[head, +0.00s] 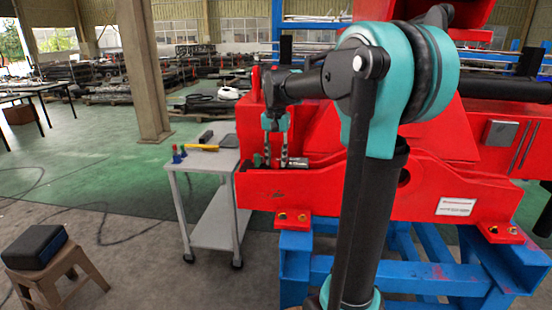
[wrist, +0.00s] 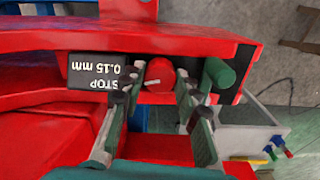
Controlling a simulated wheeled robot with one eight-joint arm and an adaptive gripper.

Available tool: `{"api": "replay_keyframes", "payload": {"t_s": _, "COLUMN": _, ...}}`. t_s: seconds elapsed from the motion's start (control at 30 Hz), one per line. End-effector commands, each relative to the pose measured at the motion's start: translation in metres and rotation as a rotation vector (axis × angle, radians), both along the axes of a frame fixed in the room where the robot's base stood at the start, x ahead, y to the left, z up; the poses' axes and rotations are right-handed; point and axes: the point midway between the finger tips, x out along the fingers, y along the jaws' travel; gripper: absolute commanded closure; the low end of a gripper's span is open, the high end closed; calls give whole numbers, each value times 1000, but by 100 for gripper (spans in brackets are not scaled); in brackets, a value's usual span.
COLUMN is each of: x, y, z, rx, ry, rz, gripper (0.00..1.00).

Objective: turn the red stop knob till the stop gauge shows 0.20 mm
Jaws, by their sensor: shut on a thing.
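The red stop knob (wrist: 160,72) sits in a recess of the red crane part, with a white pointer mark on its face. My gripper (wrist: 158,82) reaches down over it, one finger on each side, and is shut on it. The stop gauge (wrist: 96,72) is a black display left of the knob in the wrist view. It appears upside down and reads STOP 0.15 mm. In the head view my gripper (head: 276,160) hides the knob, and the gauge (head: 299,163) shows just to its right, unreadable.
A green knob (wrist: 218,72) stands right beside my right finger in the wrist view. The red crane frame (head: 330,187) rests on blue stands (head: 296,262). A grey trolley (head: 207,164) with tools stands left. A stool (head: 58,275) carries a dark case (head: 34,246).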

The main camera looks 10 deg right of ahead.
Motion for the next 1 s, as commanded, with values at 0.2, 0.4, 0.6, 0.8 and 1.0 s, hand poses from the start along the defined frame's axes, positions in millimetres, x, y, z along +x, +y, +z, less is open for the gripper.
{"api": "replay_keyframes", "payload": {"t_s": 0.2, "x": 0, "y": 0, "z": 0, "rx": 0, "ry": 0, "rz": 122, "gripper": 97}}
{"api": "replay_keyframes", "payload": {"t_s": 0.4, "x": 0, "y": 0, "z": 0, "rx": 0, "ry": -1, "rz": 187, "gripper": 97}}
{"api": "replay_keyframes", "payload": {"t_s": 0.6, "x": 0, "y": 0, "z": 0, "rx": 0, "ry": -1, "rz": 209, "gripper": 97}}
{"api": "replay_keyframes", "payload": {"t_s": 0.8, "x": 0, "y": 0, "z": 0, "rx": 0, "ry": -1, "rz": 210, "gripper": 97}}
{"api": "replay_keyframes", "payload": {"t_s": 1.0, "x": 0, "y": 0, "z": 0, "rx": 0, "ry": -1, "rz": 209, "gripper": 60}}
